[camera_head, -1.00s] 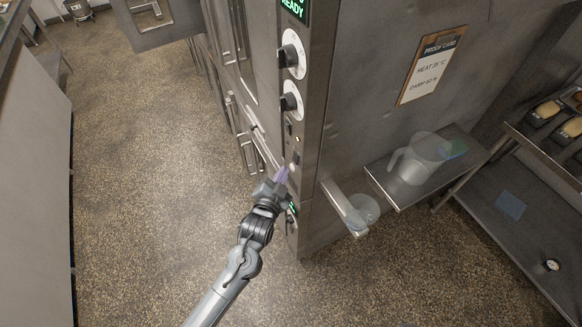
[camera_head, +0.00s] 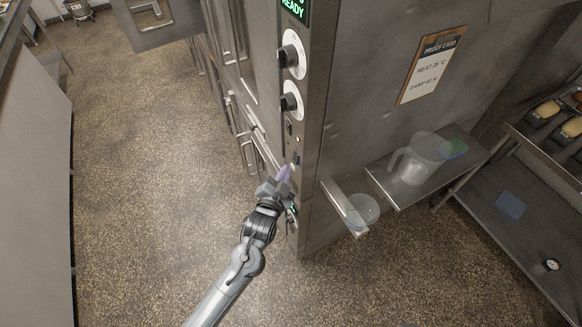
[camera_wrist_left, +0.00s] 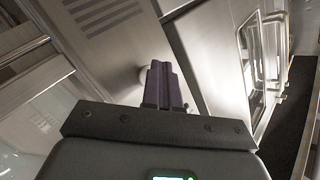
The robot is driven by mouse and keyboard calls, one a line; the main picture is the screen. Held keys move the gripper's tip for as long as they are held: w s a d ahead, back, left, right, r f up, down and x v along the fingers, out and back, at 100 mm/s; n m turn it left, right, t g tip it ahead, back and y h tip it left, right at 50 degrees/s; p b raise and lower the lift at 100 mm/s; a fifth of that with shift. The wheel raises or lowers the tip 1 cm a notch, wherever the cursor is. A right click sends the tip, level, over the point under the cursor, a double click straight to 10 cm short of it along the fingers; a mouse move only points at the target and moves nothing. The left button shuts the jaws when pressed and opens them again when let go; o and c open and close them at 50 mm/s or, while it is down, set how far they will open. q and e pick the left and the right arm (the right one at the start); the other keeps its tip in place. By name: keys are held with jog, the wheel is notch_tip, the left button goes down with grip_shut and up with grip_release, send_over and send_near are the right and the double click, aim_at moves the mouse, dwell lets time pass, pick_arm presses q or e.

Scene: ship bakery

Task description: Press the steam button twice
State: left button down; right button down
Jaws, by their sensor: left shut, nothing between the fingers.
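The proofing cabinet's narrow control panel (camera_head: 303,130) has a green display reading READY (camera_head: 294,8), two black knobs on white dials and several small controls below them. I cannot tell by a label which control is the steam button. My left gripper (camera_head: 285,172) is shut and empty, with its purple fingertips at the panel's lower controls. My right gripper is out of view.
A clear jug (camera_head: 412,165) stands on a metal shelf (camera_head: 400,193) at the right, and a small clear bowl (camera_head: 362,210) sits on a narrow ledge. A proof card (camera_head: 432,66) hangs on the cabinet side. The floor left of the cabinet is clear.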

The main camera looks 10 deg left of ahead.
pick_arm(q)
jog(key=shift+s, duration=0.1)
jog(key=shift+s+a+p, duration=0.45)
jog(key=shift+a+p, duration=0.1)
jog(key=shift+p, duration=0.1)
jog(key=shift+s+a+p, duration=1.5)
jog(key=shift+s+a, duration=0.15)
jog(key=shift+a, duration=0.2)
dwell(1.5)
